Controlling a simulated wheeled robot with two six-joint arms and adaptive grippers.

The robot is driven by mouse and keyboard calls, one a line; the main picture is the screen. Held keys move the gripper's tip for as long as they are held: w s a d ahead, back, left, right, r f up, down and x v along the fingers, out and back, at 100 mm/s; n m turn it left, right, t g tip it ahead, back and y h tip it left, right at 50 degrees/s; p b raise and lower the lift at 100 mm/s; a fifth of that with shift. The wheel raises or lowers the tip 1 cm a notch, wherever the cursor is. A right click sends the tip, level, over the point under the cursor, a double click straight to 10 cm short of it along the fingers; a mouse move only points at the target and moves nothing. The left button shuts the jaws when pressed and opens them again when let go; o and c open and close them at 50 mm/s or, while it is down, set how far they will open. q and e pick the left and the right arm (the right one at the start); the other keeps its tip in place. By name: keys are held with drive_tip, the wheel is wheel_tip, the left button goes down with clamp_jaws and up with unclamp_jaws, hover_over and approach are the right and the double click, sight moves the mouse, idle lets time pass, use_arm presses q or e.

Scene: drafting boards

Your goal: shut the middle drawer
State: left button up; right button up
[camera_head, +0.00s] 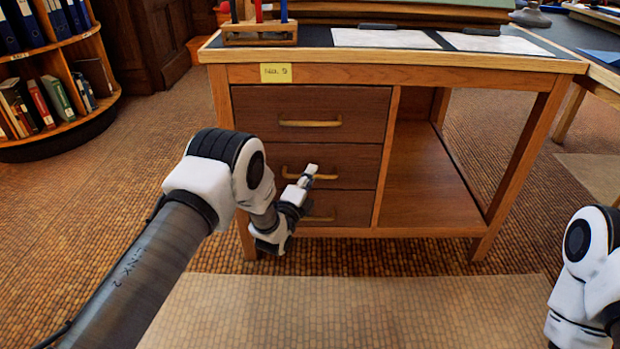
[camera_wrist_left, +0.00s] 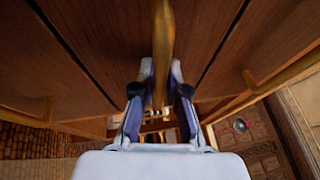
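The wooden desk has a column of dark drawers. The middle drawer (camera_head: 250,160) sits between the top drawer and the bottom one. Its front looks about level with theirs; I cannot tell whether a small gap is left. My left gripper (camera_head: 309,173) is in front of it, at its bar handle (camera_head: 291,175). In the left wrist view my gripper (camera_wrist_left: 162,72) has one finger on each side of the handle (camera_wrist_left: 163,35), close against it, so it looks shut on it. The right gripper is not in view; only part of my right arm shows at the right edge.
The top drawer (camera_head: 260,108) and bottom drawer (camera_head: 350,208) have similar handles. An open bay (camera_head: 430,180) is right of the drawers. A yellow note (camera_head: 276,73) is on the desk's front edge. A bookshelf (camera_head: 60,80) stands at left. The floor in front is clear.

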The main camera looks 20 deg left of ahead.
use_arm(q)
drive_tip(key=o, duration=0.3)
drive_tip(key=shift+w, duration=0.15)
drive_tip(key=v, duration=1.2)
